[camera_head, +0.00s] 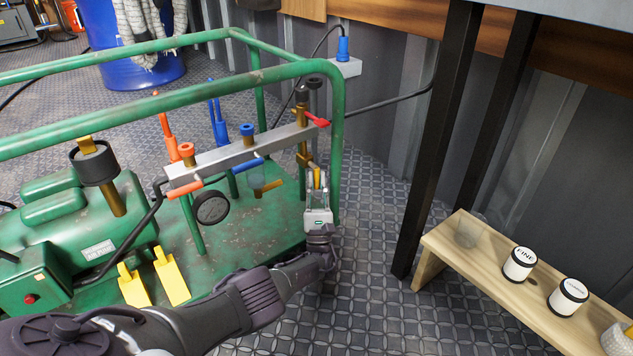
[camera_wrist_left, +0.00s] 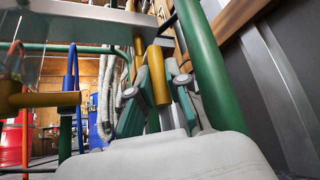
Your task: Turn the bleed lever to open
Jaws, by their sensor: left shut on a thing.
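My left gripper (camera_head: 317,178) is at the right end of the green machine frame, below the silver manifold bar (camera_head: 245,148). It is shut on a yellow lever, the likely bleed lever, which hangs from a brass fitting (camera_head: 303,150). In the left wrist view the yellow lever (camera_wrist_left: 158,76) stands between the two fingers of the left gripper (camera_wrist_left: 157,100). A red handle (camera_head: 317,119) sits above at the bar's right end. I cannot read the lever's exact angle. My right gripper is not in view.
Green frame rails (camera_head: 338,150) rise close to the right of my left gripper. A pressure gauge (camera_head: 212,207) and orange and blue handles (camera_head: 235,166) sit to the left. A wooden bench (camera_head: 470,265) with white jars (camera_head: 519,262) stands at right. A dark table leg (camera_head: 435,150) stands between.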

